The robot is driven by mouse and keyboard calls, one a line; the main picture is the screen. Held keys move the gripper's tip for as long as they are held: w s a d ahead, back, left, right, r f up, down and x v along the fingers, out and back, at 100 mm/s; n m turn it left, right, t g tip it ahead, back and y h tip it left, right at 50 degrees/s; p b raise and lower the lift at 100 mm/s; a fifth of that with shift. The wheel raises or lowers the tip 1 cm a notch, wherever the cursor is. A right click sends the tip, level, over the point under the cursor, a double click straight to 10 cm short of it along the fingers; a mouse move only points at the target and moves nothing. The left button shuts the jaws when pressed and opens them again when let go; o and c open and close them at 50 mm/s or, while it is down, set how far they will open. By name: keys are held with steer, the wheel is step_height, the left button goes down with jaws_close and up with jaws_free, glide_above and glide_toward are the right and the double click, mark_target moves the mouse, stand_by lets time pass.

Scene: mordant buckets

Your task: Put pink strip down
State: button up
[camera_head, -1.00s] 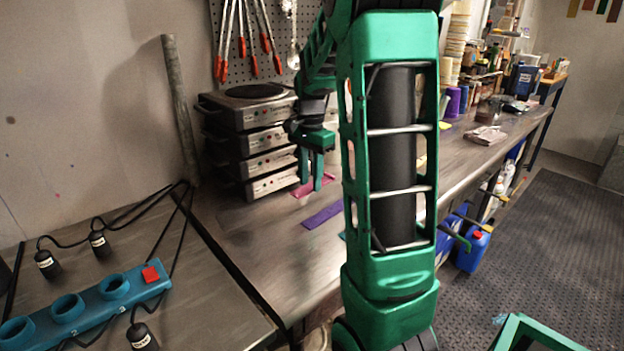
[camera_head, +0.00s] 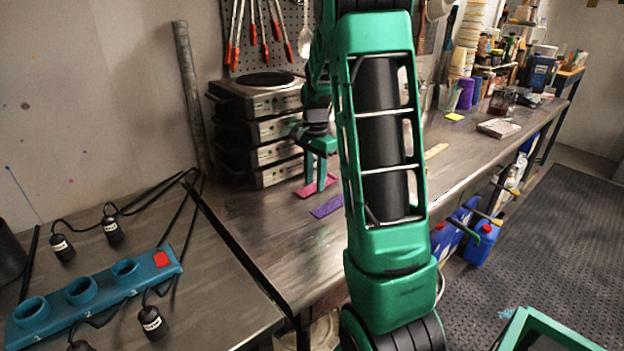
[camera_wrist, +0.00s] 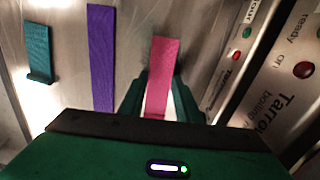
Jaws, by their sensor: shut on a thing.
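The pink strip (camera_head: 318,186) is at the left end of the long bench, in front of the stacked hotplates. My gripper (camera_head: 316,187) points down at it. In the wrist view the pink strip (camera_wrist: 162,68) runs out from between the two green fingers (camera_wrist: 160,105), which are shut on its near end. The strip looks level with the bench top; I cannot tell whether it touches the surface. A purple strip (camera_head: 327,206) lies beside it, and also shows in the wrist view (camera_wrist: 101,60). A teal strip (camera_wrist: 38,50) lies farther left there.
The stacked hotplates (camera_head: 262,130) stand close behind my gripper. A teal socket block (camera_head: 90,292) with black cables and plugs is on the nearer left table. Bare bench (camera_head: 270,235) lies in front of the strips. A yellow piece (camera_head: 454,117) lies farther right.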

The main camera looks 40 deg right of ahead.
steer(key=shift+f, duration=0.15)
steer(key=o, duration=1)
